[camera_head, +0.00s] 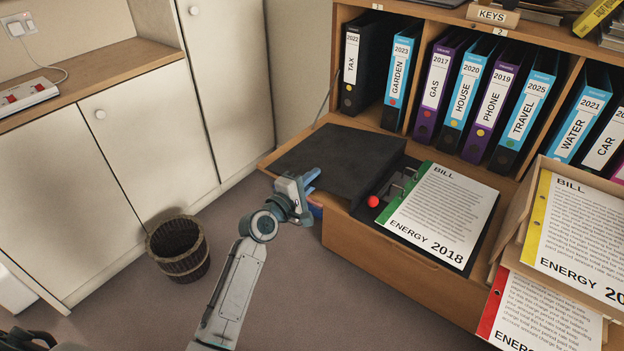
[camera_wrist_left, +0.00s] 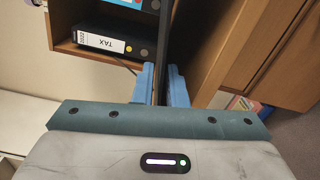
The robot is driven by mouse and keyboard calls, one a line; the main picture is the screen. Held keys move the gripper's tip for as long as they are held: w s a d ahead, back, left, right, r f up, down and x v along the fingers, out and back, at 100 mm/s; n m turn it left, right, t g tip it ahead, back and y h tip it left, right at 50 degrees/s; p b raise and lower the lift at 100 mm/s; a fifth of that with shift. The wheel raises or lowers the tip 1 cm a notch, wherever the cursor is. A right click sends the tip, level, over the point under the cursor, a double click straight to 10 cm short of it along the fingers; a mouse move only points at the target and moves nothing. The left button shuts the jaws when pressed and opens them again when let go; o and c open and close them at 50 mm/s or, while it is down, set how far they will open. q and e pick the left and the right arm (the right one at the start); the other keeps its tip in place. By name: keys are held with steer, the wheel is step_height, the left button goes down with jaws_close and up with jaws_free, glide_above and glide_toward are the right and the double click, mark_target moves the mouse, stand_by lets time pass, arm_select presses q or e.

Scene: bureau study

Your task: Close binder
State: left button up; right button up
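The black binder lies open on the fold-down desk. Its cover (camera_head: 338,158) is spread to the left and looks slightly tilted. A white "BILL ENERGY 2018" sheet (camera_head: 445,210) with a green strip lies on the right half, beside metal rings and a lever with a red ball (camera_head: 373,201). My left gripper (camera_head: 312,183) is at the cover's near edge. In the left wrist view, the blue fingers (camera_wrist_left: 162,88) close on both sides of the thin dark cover (camera_wrist_left: 165,50). My right gripper is not in view.
Labelled binders (camera_head: 495,95) stand on the shelf behind. A wooden tray (camera_head: 515,235) with more bills stands at the right, near the open binder. A waste basket (camera_head: 180,250) stands on the floor.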

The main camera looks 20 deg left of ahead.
arm_select(q)
jaws_close()
stand_by(1.3)
